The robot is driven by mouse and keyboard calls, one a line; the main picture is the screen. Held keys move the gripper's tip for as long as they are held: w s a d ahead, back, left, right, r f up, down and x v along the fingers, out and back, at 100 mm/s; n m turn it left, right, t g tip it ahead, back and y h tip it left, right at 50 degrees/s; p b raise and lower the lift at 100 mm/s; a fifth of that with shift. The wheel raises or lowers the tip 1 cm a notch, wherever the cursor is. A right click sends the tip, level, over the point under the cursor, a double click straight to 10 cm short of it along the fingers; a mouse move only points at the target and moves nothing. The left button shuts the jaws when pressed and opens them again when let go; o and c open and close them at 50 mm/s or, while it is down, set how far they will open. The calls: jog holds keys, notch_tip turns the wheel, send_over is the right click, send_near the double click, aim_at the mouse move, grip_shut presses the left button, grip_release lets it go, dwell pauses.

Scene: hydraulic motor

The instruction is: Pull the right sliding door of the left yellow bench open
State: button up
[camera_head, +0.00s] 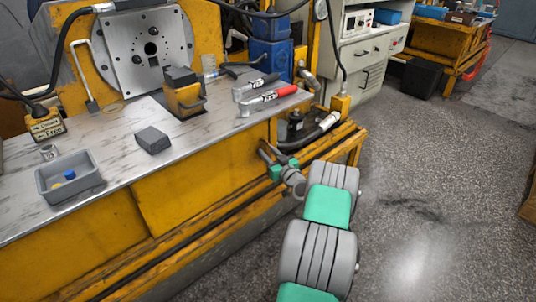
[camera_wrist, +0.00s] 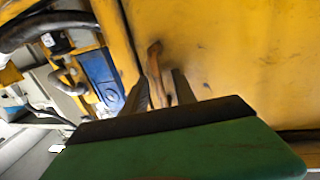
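The yellow bench front has two sliding doors. The right door (camera_head: 200,180) sits beside the left door (camera_head: 85,245), and no open gap shows between them. My gripper (camera_head: 268,153) is at the right end of the right door, just under the worktop edge. In the wrist view, the yellow door panel (camera_wrist: 225,50) fills the right side. A thin brownish handle (camera_wrist: 155,62) stands on it. My gripper (camera_wrist: 160,88) has its two dark fingers apart, on either side of the handle's lower part. Contact with the handle cannot be told. The handle is hard to make out in the head view.
A grey cabinet (camera_head: 365,50) stands behind.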

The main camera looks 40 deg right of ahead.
jog(key=shift+c, duration=0.4)
grip_shut()
dwell(0.9)
